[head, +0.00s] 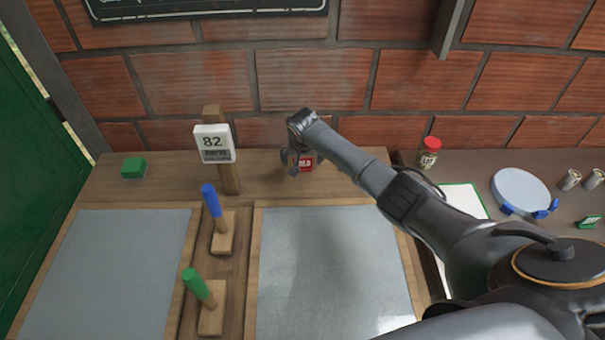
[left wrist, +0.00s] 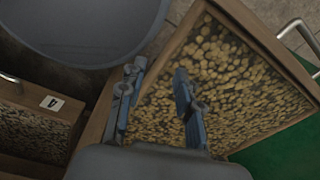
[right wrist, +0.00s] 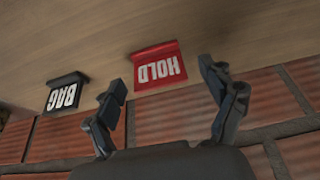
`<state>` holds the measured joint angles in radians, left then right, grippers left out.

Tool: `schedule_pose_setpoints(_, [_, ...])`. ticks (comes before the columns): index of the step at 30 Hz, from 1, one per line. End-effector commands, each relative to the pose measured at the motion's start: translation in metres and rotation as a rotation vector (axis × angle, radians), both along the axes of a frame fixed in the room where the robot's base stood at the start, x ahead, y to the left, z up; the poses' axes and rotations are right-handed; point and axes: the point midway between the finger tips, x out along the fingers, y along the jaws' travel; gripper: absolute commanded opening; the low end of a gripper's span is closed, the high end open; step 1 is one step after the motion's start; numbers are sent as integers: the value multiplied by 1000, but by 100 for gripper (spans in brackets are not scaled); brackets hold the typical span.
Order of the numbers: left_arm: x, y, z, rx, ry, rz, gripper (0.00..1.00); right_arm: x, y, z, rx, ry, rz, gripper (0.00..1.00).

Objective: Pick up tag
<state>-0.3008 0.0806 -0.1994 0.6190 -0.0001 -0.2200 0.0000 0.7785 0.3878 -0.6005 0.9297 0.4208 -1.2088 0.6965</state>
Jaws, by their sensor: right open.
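A red tag reading HOLD (head: 306,164) stands on the wooden bench against the brick wall in the head view. It also shows in the right wrist view (right wrist: 158,69), upside down. My right gripper (head: 294,160) is open by the red tag, which shows between and beyond its fingers in the right wrist view; contact cannot be told. A black tag reading BAG (right wrist: 66,93) stands to the left in the right wrist view. My left gripper (left wrist: 160,72) is open and empty above a wooden tray of beans (left wrist: 225,75), far from the tags.
A post with an 82 sign (head: 213,143) and blue and green handles (head: 211,200) stand left of my right arm. A green block (head: 133,168) sits at the far left.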

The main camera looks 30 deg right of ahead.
Motion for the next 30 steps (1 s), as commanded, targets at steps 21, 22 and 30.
schedule_pose_setpoints(21, [0,0,-21,0,0,0,34,5,-3,-13,-1,1,1,37])
schedule_pose_setpoints(22, [0,0,-21,0,-1,0,34,5,-3,-13,-1,1,1,37])
schedule_pose_setpoints(30, [1,-1,-20,0,-1,0,34,4,-3,-13,-1,2,-1,37])
